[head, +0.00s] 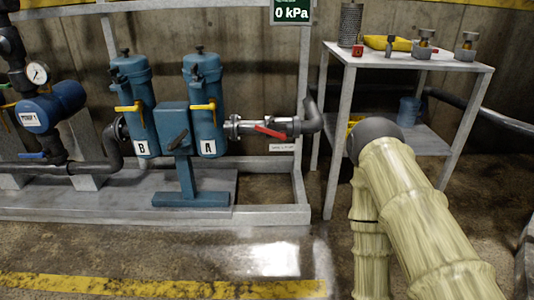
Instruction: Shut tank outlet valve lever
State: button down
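A red lever (270,131) sits on a grey metal pipe valve (292,126) just right of the blue filter housing marked A (206,105). The lever slants slightly down to the right, nearly along the pipe. A small white label (282,147) hangs below it, too small to read. A blue lever (32,155) is on the lower pipe at the far left. I cannot tell from lettering which lever is the tank outlet's. My arm enters at the lower right and bends at a dark rounded joint; my gripper does not show.
A steel table (440,62) with fittings stands right of the valve, a blue cup (409,111) on its lower shelf. A grey frame post (300,180) rises beside the pipe. A display (291,12) reads 0 kPa. The floor in front (250,255) is clear.

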aim_at(283, 136)
jog(key=i, duration=0.85)
jog(key=z, duration=0.6)
